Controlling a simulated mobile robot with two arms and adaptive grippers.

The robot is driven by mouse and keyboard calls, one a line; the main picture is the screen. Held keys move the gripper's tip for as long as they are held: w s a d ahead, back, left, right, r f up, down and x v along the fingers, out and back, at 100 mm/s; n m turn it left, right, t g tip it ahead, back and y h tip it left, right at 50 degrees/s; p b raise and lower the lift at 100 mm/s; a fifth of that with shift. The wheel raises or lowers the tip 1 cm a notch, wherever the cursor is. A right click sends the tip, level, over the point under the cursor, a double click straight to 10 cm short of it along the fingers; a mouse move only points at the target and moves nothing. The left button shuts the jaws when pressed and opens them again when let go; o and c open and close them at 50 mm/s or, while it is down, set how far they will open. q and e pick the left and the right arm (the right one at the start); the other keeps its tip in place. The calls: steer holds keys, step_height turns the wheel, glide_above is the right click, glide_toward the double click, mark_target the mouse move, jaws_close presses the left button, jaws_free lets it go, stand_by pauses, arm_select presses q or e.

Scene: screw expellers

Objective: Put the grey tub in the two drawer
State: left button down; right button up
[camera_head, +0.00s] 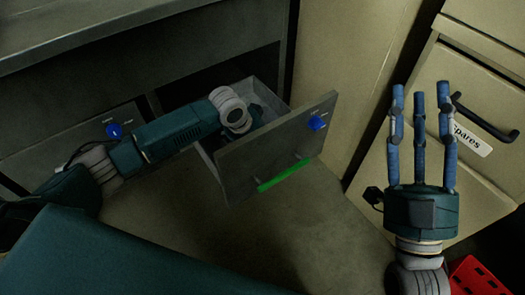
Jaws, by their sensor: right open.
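An open drawer (265,155) juts out of the grey cabinet, with a blue knob (316,122) and a green strip on its front. Small markings beside the knob are too small to read. My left arm reaches over the drawer from the left, and its wrist bends down into it. My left gripper (254,116) is mostly hidden by the wrist and the drawer front, so its fingers cannot be made out. I cannot make out the grey tub. My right gripper (420,102) is open and empty, fingers pointing up, in front of the beige cabinet.
A shut drawer (75,140) with its own blue knob is at the left. The beige cabinet (480,85) at the right has a black handle and a label reading "Spares". A red crate (478,277) is at the bottom right. Bare floor (290,235) lies before the open drawer.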

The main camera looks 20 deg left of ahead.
arm_select(q)
steer(key=shift+f, duration=0.15)
arm_select(e)
steer(key=shift+s+r, duration=0.25)
steer(key=shift+r, duration=0.05)
arm_select(q)
steer(key=shift+f, duration=0.1)
steer(key=c, duration=1.8)
jaws_free()
arm_select(e)
steer(key=shift+w+f, duration=0.15)
